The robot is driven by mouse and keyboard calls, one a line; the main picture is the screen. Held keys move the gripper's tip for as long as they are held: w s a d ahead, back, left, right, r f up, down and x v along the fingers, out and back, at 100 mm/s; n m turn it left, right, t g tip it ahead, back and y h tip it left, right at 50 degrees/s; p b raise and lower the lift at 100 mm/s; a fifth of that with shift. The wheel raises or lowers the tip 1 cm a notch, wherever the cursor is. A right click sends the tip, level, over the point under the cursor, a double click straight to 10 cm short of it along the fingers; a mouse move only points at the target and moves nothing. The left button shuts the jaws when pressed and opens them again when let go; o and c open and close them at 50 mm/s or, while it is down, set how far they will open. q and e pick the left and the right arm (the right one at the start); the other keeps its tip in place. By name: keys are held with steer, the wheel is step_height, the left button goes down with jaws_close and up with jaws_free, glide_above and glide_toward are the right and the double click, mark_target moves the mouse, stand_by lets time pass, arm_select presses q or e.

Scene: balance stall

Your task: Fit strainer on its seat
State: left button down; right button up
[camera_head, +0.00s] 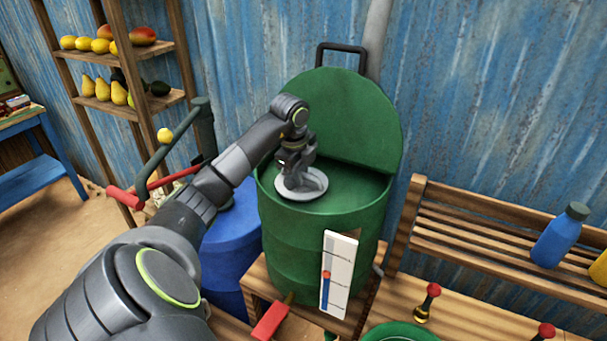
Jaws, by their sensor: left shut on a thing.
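The strainer looks to be the pale grey disc (313,186) at the top of the green barrel (318,240), near its front left. My left gripper (296,178) points down at the disc from above and is shut on it. The gripper's fingers are mostly hidden by its own body. The disc covers whatever lies under it, so I cannot tell whether it rests in a seat or sits slightly above the barrel top. A green half-lid (345,120) with a black handle stands tilted up behind. My right gripper is not in view.
A white gauge (338,272) is on the barrel's front. A blue barrel (228,240) stands to the left, and fruit shelves (130,55) are behind. A slatted wooden bench (490,225) with a blue bottle (560,236) is at the right. A red-handled lever (270,321) is below.

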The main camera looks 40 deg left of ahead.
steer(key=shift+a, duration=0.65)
arm_select(q)
steer(key=shift+d, duration=0.1)
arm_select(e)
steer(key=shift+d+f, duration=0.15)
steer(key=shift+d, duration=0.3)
arm_select(q)
steer(key=shift+f+b, duration=0.4)
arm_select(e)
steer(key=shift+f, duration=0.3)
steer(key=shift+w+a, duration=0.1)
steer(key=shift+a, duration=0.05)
arm_select(q)
steer(key=c, duration=0.9)
jaws_free()
steer(key=shift+r, duration=0.2)
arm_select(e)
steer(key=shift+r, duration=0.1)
arm_select(q)
steer(key=shift+r, duration=0.1)
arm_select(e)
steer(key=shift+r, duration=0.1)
arm_select(q)
steer(key=shift+r+p, duration=1.2)
steer(key=shift+r, duration=0.45)
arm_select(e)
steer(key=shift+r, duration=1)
